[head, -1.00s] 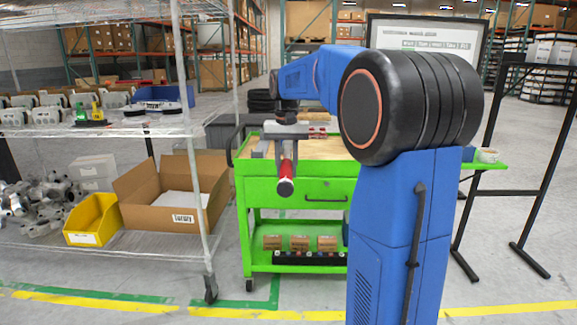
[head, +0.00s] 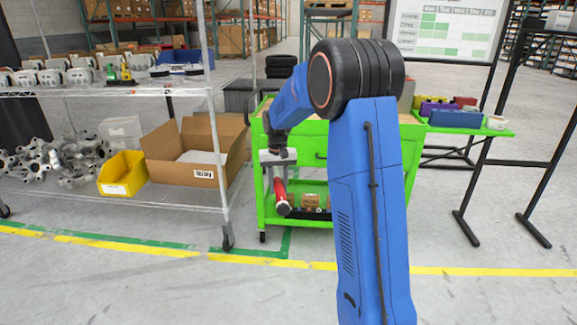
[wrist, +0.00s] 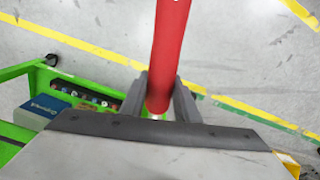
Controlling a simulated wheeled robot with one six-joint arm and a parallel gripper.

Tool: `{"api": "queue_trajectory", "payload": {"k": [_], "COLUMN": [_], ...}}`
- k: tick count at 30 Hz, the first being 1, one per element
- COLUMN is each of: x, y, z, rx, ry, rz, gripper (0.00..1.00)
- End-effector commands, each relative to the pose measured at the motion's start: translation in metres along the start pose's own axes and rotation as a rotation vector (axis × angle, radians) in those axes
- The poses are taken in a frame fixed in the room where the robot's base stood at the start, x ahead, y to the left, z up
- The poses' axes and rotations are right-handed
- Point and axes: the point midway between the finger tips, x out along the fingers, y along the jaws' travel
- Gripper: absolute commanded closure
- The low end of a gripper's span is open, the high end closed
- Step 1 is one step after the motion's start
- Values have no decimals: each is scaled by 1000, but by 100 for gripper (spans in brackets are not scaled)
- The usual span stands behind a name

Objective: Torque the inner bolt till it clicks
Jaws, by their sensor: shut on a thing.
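My gripper (head: 278,160) is shut on a red bar-shaped tool with a dark round end (head: 281,190), likely a torque wrench. In the head view it hangs down in front of the green cart's left part. In the wrist view my gripper's two grey fingers (wrist: 159,103) clasp the red tool (wrist: 169,45), which runs up out of the frame. The tool's far end is out of that view. I cannot make out the inner bolt or a chassis in either view.
The green cart (head: 309,160) stands behind my arm, with small boxes (head: 311,200) on its lower shelf. To the left, a wire rack (head: 215,150) holds a cardboard box (head: 184,172) and a yellow bin (head: 123,174). Blue (head: 455,118) and other bins sit at the right. The floor in front is clear.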

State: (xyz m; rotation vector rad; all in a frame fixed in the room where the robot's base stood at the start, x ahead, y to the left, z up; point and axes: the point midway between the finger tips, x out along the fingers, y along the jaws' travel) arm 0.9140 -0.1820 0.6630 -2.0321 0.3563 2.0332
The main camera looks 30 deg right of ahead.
Motion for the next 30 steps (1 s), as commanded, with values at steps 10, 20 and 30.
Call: {"api": "queue_trajectory", "payload": {"k": [10, 20, 30], "x": [160, 291, 343], "y": [-52, -88, -100], "z": [-1, 30, 50], "rx": [-150, -285, -345], "ry": [-7, -5, 1], "rz": [1, 1, 0], "gripper": [100, 100, 100]}}
